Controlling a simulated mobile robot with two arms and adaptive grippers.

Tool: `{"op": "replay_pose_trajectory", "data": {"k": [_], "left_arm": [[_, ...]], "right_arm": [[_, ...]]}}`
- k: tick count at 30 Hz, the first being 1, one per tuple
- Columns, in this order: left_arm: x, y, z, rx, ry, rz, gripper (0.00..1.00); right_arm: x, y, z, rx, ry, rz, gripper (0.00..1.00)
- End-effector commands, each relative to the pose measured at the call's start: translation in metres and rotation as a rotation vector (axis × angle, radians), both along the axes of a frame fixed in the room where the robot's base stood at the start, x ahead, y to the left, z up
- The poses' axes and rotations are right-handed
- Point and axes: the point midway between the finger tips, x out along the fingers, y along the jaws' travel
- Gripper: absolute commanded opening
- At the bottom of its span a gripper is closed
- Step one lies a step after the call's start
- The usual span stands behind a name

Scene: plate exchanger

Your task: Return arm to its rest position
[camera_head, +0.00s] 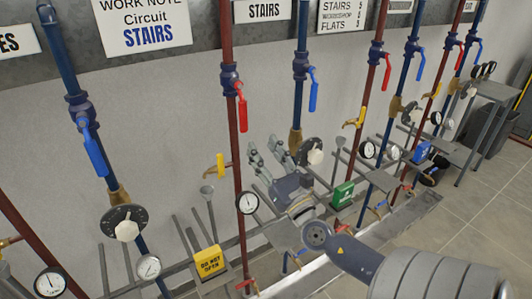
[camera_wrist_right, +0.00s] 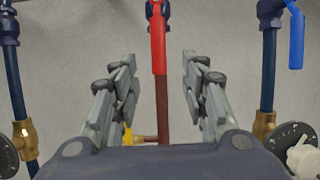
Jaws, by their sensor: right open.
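My right gripper (camera_head: 268,158) is open and empty in the head view. It is in front of the wall between a red pipe (camera_head: 227,60) and a blue pipe (camera_head: 301,30). In the right wrist view its two fingers (camera_wrist_right: 160,95) stand wide apart, and a red valve handle (camera_wrist_right: 157,38) shows between them, farther off. I cannot tell any contact between the fingers and the pipes. My right arm (camera_head: 345,250) reaches in from the lower right. My left gripper is not in view.
Several red and blue pipes with lever valves, such as a blue handle (camera_head: 94,152), run along the wall. Open tiled floor (camera_head: 465,225) lies at the right.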

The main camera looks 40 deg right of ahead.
Motion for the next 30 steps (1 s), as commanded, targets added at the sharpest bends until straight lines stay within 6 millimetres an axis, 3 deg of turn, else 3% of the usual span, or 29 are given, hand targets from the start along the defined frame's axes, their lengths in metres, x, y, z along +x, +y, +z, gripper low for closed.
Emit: {"op": "replay_pose_trajectory", "data": {"k": [19,22,26,29,30], "left_arm": [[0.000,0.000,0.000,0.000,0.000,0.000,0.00],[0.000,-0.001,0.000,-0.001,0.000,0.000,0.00],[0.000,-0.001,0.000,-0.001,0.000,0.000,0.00],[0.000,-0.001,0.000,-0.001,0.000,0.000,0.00],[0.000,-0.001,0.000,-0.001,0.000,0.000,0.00]], "right_arm": [[-0.003,0.001,-0.001,0.000,0.000,0.000,0.41],[-0.002,-0.003,-0.011,0.028,0.015,-0.003,0.41],[0.003,-0.021,-0.060,0.176,0.086,-0.014,0.41],[0.003,-0.040,-0.127,0.380,0.168,-0.040,0.41],[0.001,-0.046,-0.158,0.473,0.200,-0.053,0.41]]}}
